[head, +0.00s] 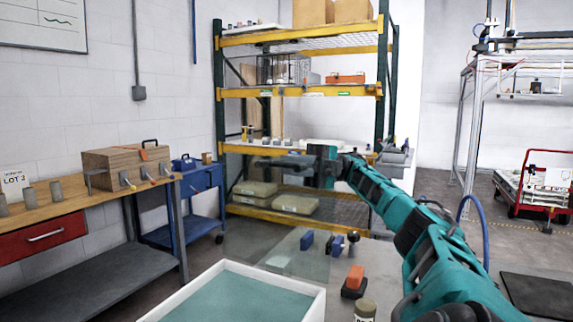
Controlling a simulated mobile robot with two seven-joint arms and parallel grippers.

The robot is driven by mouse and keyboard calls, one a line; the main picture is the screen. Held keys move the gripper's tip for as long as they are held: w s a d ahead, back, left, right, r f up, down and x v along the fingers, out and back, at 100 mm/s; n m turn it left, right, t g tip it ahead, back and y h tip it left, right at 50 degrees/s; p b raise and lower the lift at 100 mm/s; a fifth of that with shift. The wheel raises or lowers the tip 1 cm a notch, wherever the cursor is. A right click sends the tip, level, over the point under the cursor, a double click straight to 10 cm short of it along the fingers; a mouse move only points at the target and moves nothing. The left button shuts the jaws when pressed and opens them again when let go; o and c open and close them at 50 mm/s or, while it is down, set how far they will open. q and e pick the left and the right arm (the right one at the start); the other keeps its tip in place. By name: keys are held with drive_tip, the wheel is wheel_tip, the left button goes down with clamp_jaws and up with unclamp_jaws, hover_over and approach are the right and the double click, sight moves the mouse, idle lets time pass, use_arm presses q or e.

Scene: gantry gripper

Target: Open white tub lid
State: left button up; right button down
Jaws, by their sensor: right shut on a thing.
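The white tub (275,276) stands at the bottom of the head view, cut off by the lower edge. Its top is uncovered, and a flat teal surface (230,297) shows inside the rim. A faint, see-through panel (300,262), which looks like the tub lid, stands raised behind the tub's far rim. My right gripper (268,161) is at the end of the teal arm, pointing left at the panel's upper part. It is shut on the panel, though the contact is hard to make out. My left gripper is not in view.
Blue blocks (307,240), an orange-topped block (354,282) and a small jar (365,309) stand on the grey table right of the tub. A wooden bench (75,203) with a wooden box (125,167) is at left. A yellow-beamed shelf (300,92) stands behind.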

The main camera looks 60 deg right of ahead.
drive_tip(key=shift+a+f, duration=0.1)
drive_tip(key=shift+f, duration=0.4)
drive_tip(key=c, duration=1.1)
unclamp_jaws()
drive_tip(key=shift+r, duration=0.3)
